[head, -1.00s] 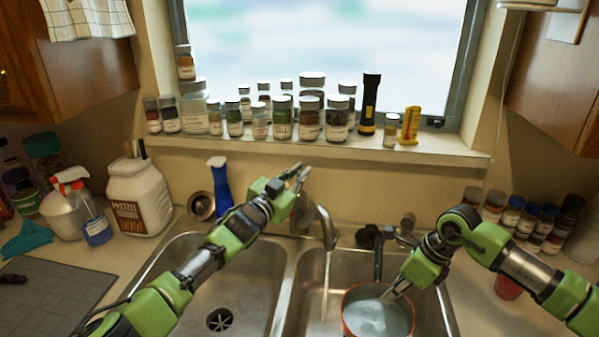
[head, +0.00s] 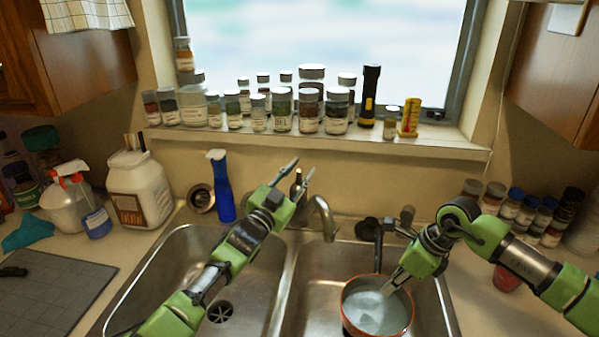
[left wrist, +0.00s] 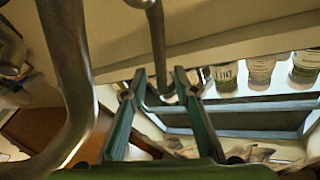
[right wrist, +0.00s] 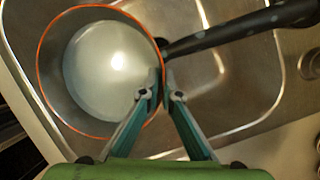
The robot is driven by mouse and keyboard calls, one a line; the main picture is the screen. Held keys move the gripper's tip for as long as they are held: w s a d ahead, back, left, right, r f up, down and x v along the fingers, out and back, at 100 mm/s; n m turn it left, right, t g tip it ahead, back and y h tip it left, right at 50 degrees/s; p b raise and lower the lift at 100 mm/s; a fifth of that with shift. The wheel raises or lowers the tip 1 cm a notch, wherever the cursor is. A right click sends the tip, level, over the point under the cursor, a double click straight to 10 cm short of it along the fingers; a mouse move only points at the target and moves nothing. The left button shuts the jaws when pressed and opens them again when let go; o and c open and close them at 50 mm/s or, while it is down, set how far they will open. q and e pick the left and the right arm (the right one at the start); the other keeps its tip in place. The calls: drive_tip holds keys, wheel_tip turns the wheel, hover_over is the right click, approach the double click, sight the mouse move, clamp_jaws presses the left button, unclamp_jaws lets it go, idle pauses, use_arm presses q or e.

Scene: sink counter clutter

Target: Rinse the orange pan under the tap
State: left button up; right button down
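The orange pan (head: 346,311) has an orange rim and a dark handle pointing to the back, and sits in the right basin. Its inside is pale and shiny; I cannot tell whether that is water. It also shows in the right wrist view (right wrist: 48,62). My right gripper (head: 392,286) is shut on the pan's rim, one finger inside and one outside (right wrist: 162,96). The tap (head: 323,213) curves over the right basin, left of the pan; no stream shows. My left gripper (head: 300,170) is open behind the tap, with a metal rod between its fingers (left wrist: 160,78).
The left basin (head: 252,292) is empty, with its drain showing. Jars (head: 282,110) and a flashlight (head: 369,96) line the sill. More jars (head: 530,215) crowd the right counter. A pretzel tub (head: 140,190) stands at left.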

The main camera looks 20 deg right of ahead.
use_arm(q)
drive_tip(key=shift+a, duration=0.1)
use_arm(e)
drive_tip(key=shift+w, duration=0.1)
use_arm(q)
drive_tip(key=shift+s+a+f, duration=0.15)
drive_tip(key=shift+s+a, duration=0.15)
drive_tip(key=v, duration=1.1)
drive_tip(key=shift+d, duration=0.1)
use_arm(e)
drive_tip(key=shift+r, duration=0.1)
idle(0.5)
drive_tip(key=shift+s+p+v, duration=0.25)
drive_tip(key=shift+p+v, duration=0.3)
drive_tip(key=shift+v, duration=0.55)
drive_tip(key=shift+s+d+r+p, duration=0.15)
drive_tip(key=shift+s+r+p, duration=0.1)
drive_tip(key=shift+s+r, duration=0.35)
drive_tip(key=shift+s+d+r+p, duration=0.15)
drive_tip(key=shift+s+r+p, duration=0.15)
drive_tip(key=shift+r, duration=0.5)
use_arm(q)
wheel_tip(320, 180, up, 2)
drive_tip(key=shift+r, duration=0.1)
